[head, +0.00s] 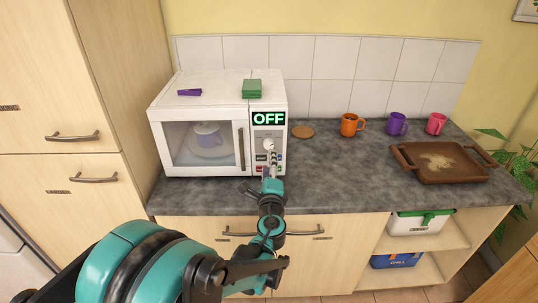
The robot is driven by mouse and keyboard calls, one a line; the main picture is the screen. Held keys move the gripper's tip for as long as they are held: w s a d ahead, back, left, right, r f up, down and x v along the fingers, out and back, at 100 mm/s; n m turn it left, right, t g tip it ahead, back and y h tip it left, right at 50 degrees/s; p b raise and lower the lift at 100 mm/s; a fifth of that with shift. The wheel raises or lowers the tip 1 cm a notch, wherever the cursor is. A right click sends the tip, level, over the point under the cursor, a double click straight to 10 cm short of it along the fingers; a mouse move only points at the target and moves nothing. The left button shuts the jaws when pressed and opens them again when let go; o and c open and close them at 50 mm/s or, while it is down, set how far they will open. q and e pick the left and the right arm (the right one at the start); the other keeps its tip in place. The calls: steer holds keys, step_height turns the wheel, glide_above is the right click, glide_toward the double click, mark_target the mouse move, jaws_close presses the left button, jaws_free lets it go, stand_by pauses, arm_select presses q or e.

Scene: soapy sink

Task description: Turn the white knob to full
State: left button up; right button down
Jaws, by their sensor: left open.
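The white microwave (165,116) stands at the left of the dark counter, with a green-lit display (269,119) that reads OFF. The white knob (268,144) is on the control panel below the display, partly hidden by my gripper. My left gripper (267,153) is in front of the panel, at or just below the knob. It is open; whether the fingers touch the knob I cannot tell. My right gripper is not in view.
A green sponge-like block (252,86) and a purple item (189,92) lie on the microwave. A round brown coaster (303,132), an orange mug (350,125), a purple mug (396,124), a pink mug (435,124) and a brown tray (440,174) are on the counter to the right.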

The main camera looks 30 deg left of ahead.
arm_select(q)
steer(key=v, duration=0.4)
stand_by(0.4)
